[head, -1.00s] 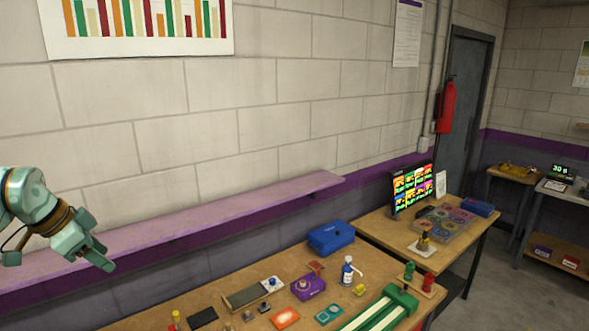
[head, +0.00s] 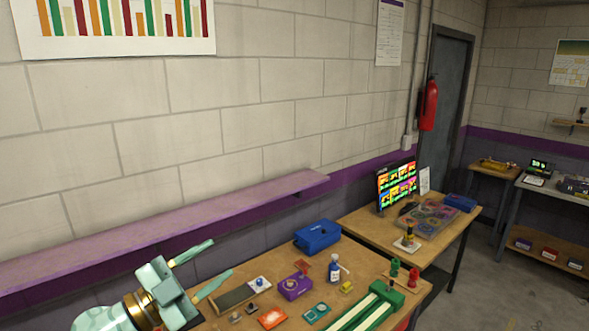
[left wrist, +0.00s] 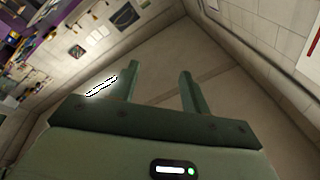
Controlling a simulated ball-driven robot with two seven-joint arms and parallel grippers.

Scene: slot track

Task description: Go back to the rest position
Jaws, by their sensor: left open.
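My left gripper (head: 212,270) is at the lower left of the head view, with its two pale green fingers spread apart and nothing between them. It is in front of the purple shelf and to the left of the workbench (head: 375,268) items. In the left wrist view the open fingers (left wrist: 158,85) point toward the block wall, with empty space between them. My right gripper does not show in either view.
A purple wall shelf (head: 160,231) runs along the wall. The bench carries a blue box (head: 317,236), a purple block (head: 295,286), a bottle (head: 334,268) and a green-and-white slot track (head: 362,312). A second table with a screen (head: 396,184) stands beyond.

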